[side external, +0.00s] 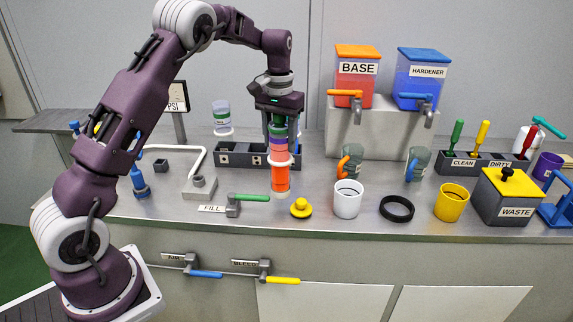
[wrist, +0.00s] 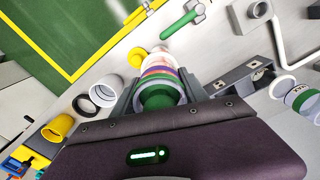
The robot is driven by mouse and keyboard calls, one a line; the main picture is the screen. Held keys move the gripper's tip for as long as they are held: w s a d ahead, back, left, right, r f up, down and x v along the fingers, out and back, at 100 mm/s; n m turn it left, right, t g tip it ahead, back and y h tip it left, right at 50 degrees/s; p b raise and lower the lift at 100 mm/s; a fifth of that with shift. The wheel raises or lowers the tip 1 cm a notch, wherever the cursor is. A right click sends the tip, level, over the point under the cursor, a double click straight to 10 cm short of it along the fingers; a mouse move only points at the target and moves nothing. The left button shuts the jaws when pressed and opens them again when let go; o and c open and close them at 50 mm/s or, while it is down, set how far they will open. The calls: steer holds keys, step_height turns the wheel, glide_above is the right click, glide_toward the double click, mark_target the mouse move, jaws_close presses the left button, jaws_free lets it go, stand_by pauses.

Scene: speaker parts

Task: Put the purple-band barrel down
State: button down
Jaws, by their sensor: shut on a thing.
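The purple-band barrel (side external: 280,181) is upright in the side external view, with orange contents, a purple band, a pale collar and a green top. My gripper (side external: 279,128) points down and is shut on the barrel's upper part. In the wrist view the barrel (wrist: 159,73) runs away from between the fingers of my gripper (wrist: 158,98), green end nearest. Its lower tip is close to the counter, in front of the dark slotted rack (side external: 232,160); I cannot tell whether it touches.
A green-band barrel (side external: 222,116) stands at the rack's left. A FILL valve with green handle (side external: 250,198), yellow knobbed cap (side external: 301,209), white cup (side external: 348,199), black ring (side external: 397,208) and yellow cup (side external: 451,203) are nearby. The WASTE bin (side external: 506,199) is at right.

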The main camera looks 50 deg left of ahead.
mark_target(280, 154)
step_height(280, 154, down, 4)
steer(key=shift+f, duration=0.25)
steer(key=c, duration=0.6)
jaws_free()
